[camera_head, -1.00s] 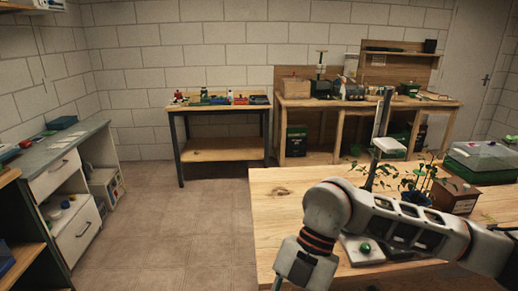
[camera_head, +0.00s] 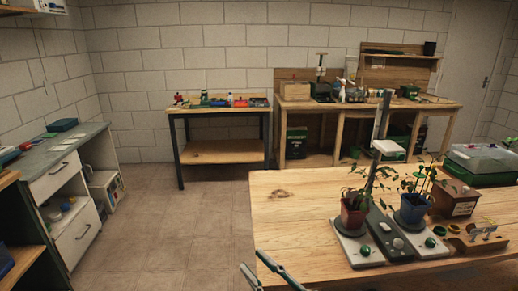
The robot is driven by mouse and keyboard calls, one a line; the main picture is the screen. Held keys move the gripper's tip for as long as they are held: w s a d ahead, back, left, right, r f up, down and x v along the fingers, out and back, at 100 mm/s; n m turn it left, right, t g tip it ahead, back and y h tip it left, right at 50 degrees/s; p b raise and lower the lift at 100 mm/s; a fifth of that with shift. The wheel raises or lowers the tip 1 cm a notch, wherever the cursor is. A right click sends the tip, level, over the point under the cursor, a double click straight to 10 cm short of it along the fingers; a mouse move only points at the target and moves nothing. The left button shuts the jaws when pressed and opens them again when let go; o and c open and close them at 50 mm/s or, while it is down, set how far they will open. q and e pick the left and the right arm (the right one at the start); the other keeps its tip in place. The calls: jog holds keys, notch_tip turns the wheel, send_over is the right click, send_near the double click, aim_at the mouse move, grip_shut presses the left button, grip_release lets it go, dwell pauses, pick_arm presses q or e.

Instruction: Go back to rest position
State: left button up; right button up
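My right gripper (camera_head: 251,260) shows only in part at the bottom edge, left of the wooden table's (camera_head: 300,205) near left corner. Its two fingers are apart with nothing between them. The rest of the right arm is out of frame. My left gripper is not in view. A seedling in a red pot (camera_head: 352,219) and a seedling in a blue pot (camera_head: 411,210) stand upright at the table's near side, on pale bases with green knobs. Both are well to the right of the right gripper and apart from it.
A grey upright stand with a white head (camera_head: 388,147) rises behind the pots. A wooden box (camera_head: 456,201), a clear-lidded green tray (camera_head: 482,160) and a small wooden holder (camera_head: 480,240) are to the right. The table's left part is clear, and open floor (camera_head: 190,230) lies left of it.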

jog(key=s+d+f+m+h, duration=0.25)
jog(key=d+f+h, duration=0.2)
jog(key=f, duration=0.35)
jog(key=s+d+f+m+g+h, duration=0.1)
jog(key=d+f+m+h, duration=0.3)
jog(key=f, duration=0.5)
jog(key=s+d+f+m+h, duration=0.1)
jog(key=d+f+h, duration=0.3)
jog(key=d+f, duration=0.3)
jog(key=s+d+f+g+h, duration=0.1)
jog(key=s+d+f+g, duration=0.2)
jog(key=s+f, duration=0.6)
jog(key=shift+d+f+m+g+h, duration=0.4)
jog(key=shift+d+f, duration=0.2)
jog(key=shift+d, duration=0.25)
